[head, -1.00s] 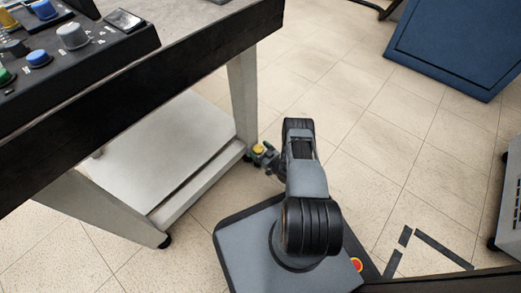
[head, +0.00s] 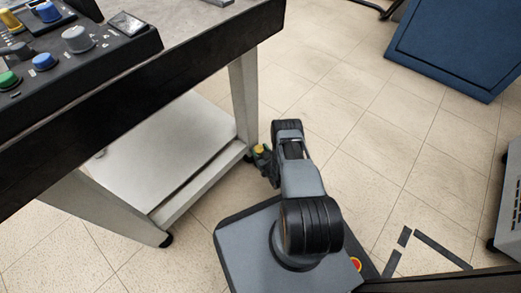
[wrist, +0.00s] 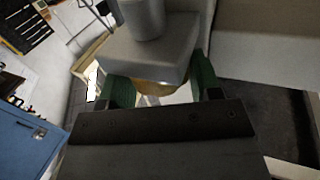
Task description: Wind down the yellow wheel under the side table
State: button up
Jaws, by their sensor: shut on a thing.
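The side table (head: 180,190) stands on the left in the head view, with a pale lower shelf and light legs on dark feet. My gripper (head: 262,157) is low beside its right leg. In the wrist view its green fingers (wrist: 162,92) stand on either side of the yellow wheel (wrist: 157,87), and they are shut on it. Only the wheel's lower edge shows there, below a grey block with a round post. In the head view a small yellow patch (head: 259,149) shows at the fingers; most of the wheel is hidden.
A black control panel (head: 80,62) with coloured knobs sits on the tabletop at upper left. A blue cabinet (head: 455,45) stands at upper right, and a pale vented unit (head: 511,205) at the right edge. The tiled floor between them is clear, apart from dark tape marks (head: 440,249).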

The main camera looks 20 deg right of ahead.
jog(key=shift+h, duration=0.3)
jog(key=o, duration=0.9)
jog(key=shift+o, duration=0.2)
jog(key=shift+s, duration=0.15)
